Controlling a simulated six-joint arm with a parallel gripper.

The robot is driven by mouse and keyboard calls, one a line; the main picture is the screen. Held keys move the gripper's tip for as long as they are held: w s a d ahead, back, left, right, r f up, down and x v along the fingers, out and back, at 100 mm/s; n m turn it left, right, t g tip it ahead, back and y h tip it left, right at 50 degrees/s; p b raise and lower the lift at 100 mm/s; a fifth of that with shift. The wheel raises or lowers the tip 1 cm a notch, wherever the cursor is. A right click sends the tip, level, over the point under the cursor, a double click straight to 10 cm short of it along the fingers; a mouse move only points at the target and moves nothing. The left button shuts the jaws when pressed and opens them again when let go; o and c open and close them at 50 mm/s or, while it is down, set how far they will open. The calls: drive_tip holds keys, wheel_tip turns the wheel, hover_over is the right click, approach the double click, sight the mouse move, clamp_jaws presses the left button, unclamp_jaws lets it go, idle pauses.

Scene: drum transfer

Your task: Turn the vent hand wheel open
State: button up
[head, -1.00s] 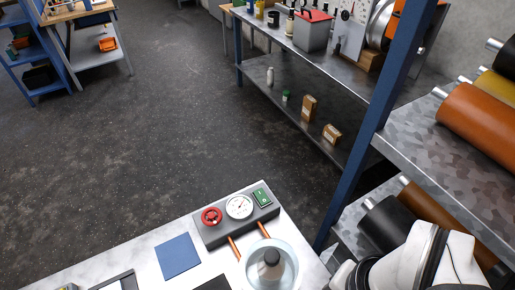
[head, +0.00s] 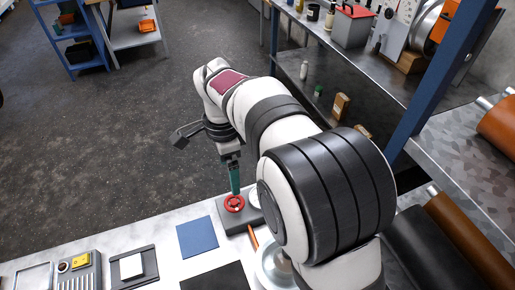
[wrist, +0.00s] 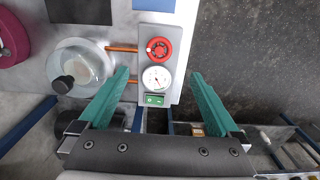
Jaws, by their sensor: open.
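The red vent hand wheel (head: 234,204) sits on a grey panel block (head: 228,222) at the bench's far edge. It shows whole in the wrist view (wrist: 159,49), above a white dial gauge (wrist: 157,78) and a green switch (wrist: 154,99). My gripper (head: 235,189) points down at the wheel in the head view. In the wrist view its two green fingers (wrist: 159,73) are wide apart and empty, with the panel between them. The wheel lies a little beyond the fingertips there. I cannot tell the exact height of the fingertips over it.
A round clear vessel (wrist: 92,66) with a dark knob stands beside the panel, joined by copper pipes (wrist: 122,48). A blue mat (head: 197,237) and a black-framed tray (head: 133,267) lie left of the panel. A shelf rack stands at the right.

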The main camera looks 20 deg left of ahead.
sight(234, 201)
wheel_tip(234, 201, down, 14)
drive_tip(key=shift+d+f, duration=0.1)
drive_tip(key=c, duration=1.4)
